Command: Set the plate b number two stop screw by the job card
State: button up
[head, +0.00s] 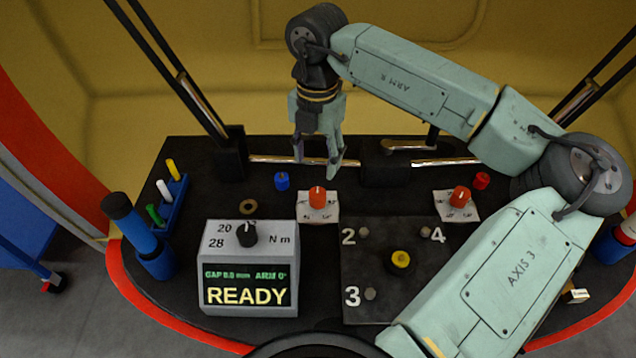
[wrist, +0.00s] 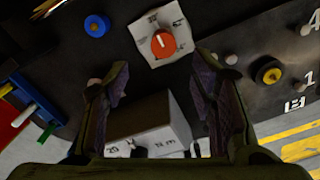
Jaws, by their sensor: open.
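Plate B (head: 380,305) is a dark plate with raised white numbers and a yellow knob (head: 401,260) in its middle; a letter B shows in the wrist view. The number two stop screw (head: 364,232) is a small grey head beside the 2. My gripper (head: 320,165) is open and empty, pointing down above and behind the left red knob (head: 317,198), which stands on a white card (head: 319,217). In the wrist view that red knob (wrist: 163,43) lies beyond my open fingers (wrist: 160,95).
A grey box (head: 249,270) reads READY, gap 0.0 mm, arm 0°, with a black N m dial (head: 246,234). Another red knob (head: 460,196) on a card stands right. A blue knob (head: 282,181), pen rack (head: 172,205) and blue cylinder tool (head: 130,220) stand left. My forearm crosses the right side.

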aim_at(318, 192)
jog(key=shift+d+f, duration=0.25)
jog(key=shift+f, duration=0.3)
notch_tip(318, 192, down, 10)
jog(key=shift+s+a+r+p, duration=0.1)
jog(key=shift+r+p, duration=0.05)
jog(key=shift+p, duration=0.9)
jog(key=shift+c, duration=0.3)
jog(key=c, duration=1.1)
